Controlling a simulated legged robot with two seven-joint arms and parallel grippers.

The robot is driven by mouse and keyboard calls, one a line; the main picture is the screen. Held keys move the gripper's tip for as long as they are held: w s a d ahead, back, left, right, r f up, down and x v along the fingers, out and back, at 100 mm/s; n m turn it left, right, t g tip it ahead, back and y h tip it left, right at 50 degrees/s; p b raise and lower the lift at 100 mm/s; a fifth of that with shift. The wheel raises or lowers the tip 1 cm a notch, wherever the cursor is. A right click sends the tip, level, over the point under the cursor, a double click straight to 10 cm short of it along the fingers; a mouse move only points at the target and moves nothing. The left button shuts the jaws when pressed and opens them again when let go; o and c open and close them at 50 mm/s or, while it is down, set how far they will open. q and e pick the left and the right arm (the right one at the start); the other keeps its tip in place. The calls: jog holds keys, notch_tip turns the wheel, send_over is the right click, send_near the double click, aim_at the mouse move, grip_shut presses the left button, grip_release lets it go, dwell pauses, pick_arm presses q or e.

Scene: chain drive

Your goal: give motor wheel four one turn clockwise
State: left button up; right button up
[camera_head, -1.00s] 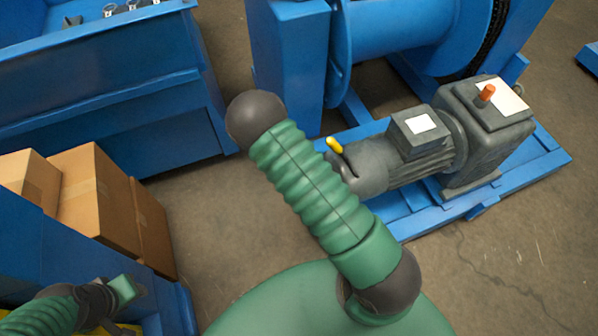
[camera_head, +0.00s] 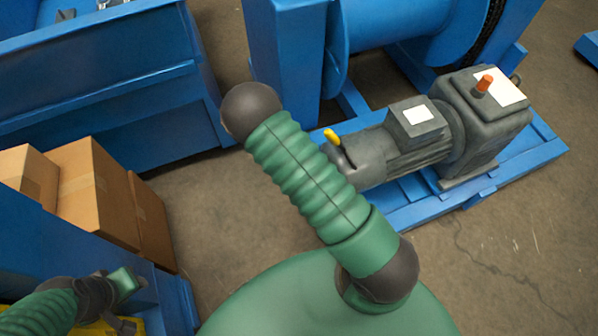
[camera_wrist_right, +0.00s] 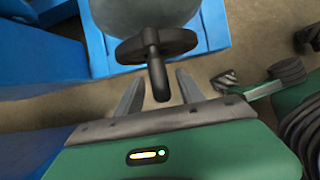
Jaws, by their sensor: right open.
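In the right wrist view a dark wheel (camera_wrist_right: 131,48) sits on the end of a rounded grey housing (camera_wrist_right: 143,14). Its black handle (camera_wrist_right: 158,78) points toward my right gripper (camera_wrist_right: 158,88). The gripper's two fingers are open, one on each side of the handle, with gaps to it. In the head view the grey motor (camera_head: 425,140) lies on a blue base, with a yellow lever (camera_head: 332,137) at its left end. My green arm hides the right gripper and the wheel there. My left gripper (camera_head: 122,285) is at the lower left, its fingers unclear.
Cardboard boxes (camera_head: 95,190) stand at the left by a blue frame. A blue bench (camera_head: 130,100) is at the upper left and a blue drum (camera_head: 395,30) stands behind the motor. Brown floor (camera_head: 205,210) is clear between the boxes and the motor.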

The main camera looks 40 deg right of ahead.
jog(key=shift+r, duration=0.1)
jog(key=p+v, duration=0.5)
jog(key=v, duration=1.1)
jog(key=shift+r, duration=0.25)
jog(key=shift+w+a, duration=0.1)
jog(key=shift+a, duration=0.05)
jog(key=shift+c, duration=0.5)
